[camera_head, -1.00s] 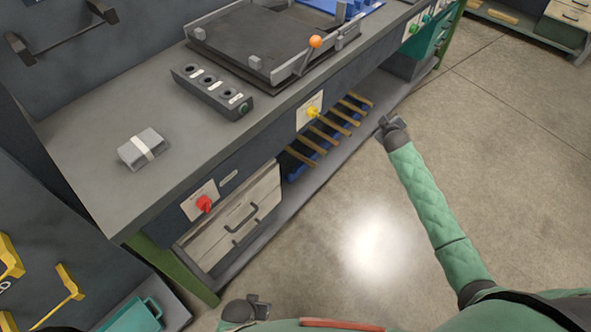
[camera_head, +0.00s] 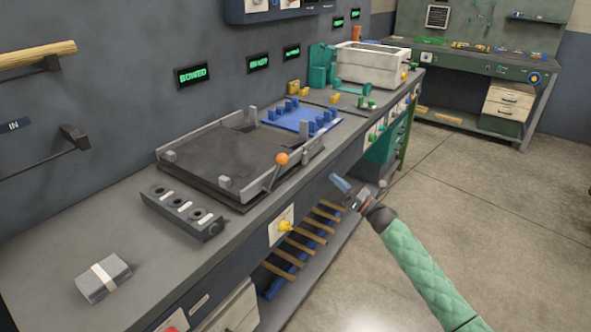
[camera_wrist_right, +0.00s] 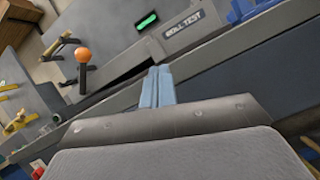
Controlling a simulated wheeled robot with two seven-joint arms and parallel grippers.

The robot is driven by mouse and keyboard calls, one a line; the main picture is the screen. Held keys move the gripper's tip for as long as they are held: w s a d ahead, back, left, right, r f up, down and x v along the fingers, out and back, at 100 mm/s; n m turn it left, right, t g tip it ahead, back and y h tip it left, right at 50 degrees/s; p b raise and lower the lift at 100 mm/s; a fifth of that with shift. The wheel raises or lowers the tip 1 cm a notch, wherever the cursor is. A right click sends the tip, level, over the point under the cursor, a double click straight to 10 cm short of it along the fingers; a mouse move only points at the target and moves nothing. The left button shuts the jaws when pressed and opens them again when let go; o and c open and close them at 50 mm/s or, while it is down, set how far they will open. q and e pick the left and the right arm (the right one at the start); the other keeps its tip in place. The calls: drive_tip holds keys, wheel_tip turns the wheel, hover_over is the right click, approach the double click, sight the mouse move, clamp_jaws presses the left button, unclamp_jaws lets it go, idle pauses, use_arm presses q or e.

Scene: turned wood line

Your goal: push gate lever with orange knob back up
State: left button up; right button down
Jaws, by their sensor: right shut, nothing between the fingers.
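The gate lever (camera_head: 273,177) with its orange knob (camera_head: 282,158) stands at the front right corner of the dark tray-like fixture (camera_head: 215,160) on the bench, its rod leaning slightly. The knob also shows in the right wrist view (camera_wrist_right: 83,56), left of the fingers. My right gripper (camera_head: 342,185) is shut and empty, in front of the bench edge, to the right of and a little lower than the lever, apart from it. Its closed pale blue fingers show in the wrist view (camera_wrist_right: 157,88). My left gripper is not in view.
A block with several round holes (camera_head: 182,212) and a grey strapped block (camera_head: 103,278) lie on the bench to the left. A yellow knob (camera_head: 286,226) sticks out of the bench front, above a rack of wooden rods (camera_head: 300,245). Open floor lies right.

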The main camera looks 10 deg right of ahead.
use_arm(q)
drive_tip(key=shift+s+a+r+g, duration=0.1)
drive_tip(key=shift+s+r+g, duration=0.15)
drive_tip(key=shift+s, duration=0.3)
use_arm(e)
drive_tip(key=s+a+n+g+y, duration=0.3)
drive_tip(key=s+n+g+y, duration=0.2)
drive_tip(key=n, duration=1.1)
drive_tip(key=shift+s+a+r+n+g+y, duration=0.3)
drive_tip(key=shift+s+a+r+g+y, duration=0.15)
drive_tip(key=shift+g, duration=0.55)
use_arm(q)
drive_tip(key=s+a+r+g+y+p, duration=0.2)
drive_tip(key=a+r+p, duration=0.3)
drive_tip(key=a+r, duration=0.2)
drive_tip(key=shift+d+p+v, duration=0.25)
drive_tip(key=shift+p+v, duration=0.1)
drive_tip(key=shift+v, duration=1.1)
use_arm(e)
drive_tip(key=s+r+x, duration=0.1)
drive_tip(key=s+x, duration=0.1)
drive_tip(key=x, duration=1)
drive_tip(key=shift+a+r, duration=0.3)
drive_tip(key=shift+r, duration=0.25)
